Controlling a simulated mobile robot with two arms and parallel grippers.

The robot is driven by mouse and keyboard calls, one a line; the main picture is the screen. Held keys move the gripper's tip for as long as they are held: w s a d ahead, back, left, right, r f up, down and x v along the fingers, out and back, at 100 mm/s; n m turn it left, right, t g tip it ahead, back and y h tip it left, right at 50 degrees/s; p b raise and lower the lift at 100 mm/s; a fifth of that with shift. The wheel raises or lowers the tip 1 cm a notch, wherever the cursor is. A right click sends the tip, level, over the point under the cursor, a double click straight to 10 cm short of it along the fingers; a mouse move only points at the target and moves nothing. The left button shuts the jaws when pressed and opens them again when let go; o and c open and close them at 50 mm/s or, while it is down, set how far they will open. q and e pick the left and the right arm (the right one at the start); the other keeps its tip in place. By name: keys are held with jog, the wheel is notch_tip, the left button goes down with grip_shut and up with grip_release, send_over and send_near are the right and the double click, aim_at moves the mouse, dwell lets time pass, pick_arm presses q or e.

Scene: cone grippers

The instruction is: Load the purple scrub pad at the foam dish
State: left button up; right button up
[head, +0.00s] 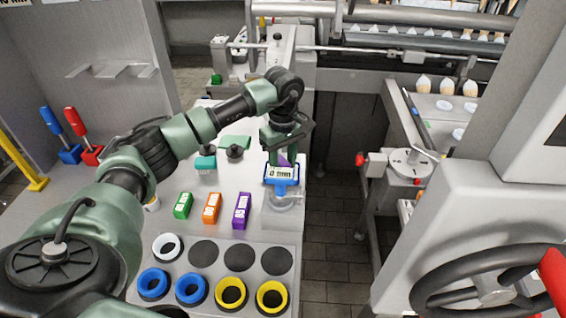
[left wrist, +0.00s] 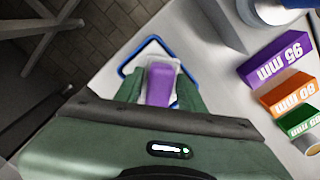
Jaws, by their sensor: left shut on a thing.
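My left gripper (head: 283,160) is shut on the purple scrub pad (left wrist: 160,84), which sits between its two green fingers in the left wrist view. In the head view only a sliver of the pad (head: 286,160) shows, the rest being hidden by the fingers. Directly below is a small blue-rimmed piece with a pale middle, seemingly the foam dish (left wrist: 127,68); in the head view a blue-framed "0 mm" label (head: 282,173) shows there. I cannot tell whether the pad touches it. My right gripper is not in view.
Green (head: 183,205), orange (head: 211,208) and purple (head: 242,211) labelled blocks stand left of the gripper. A rack with blue, yellow and white rings (head: 168,246) lies in front. A teal piece (head: 205,162) and a black knob (head: 235,153) are behind. The table ends just right of the gripper.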

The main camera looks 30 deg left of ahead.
aim_at(282, 161)
pick_arm(q)
jog(key=shift+r+p, duration=2.05)
jog(key=shift+r, duration=1.45)
jog(key=shift+f, duration=0.15)
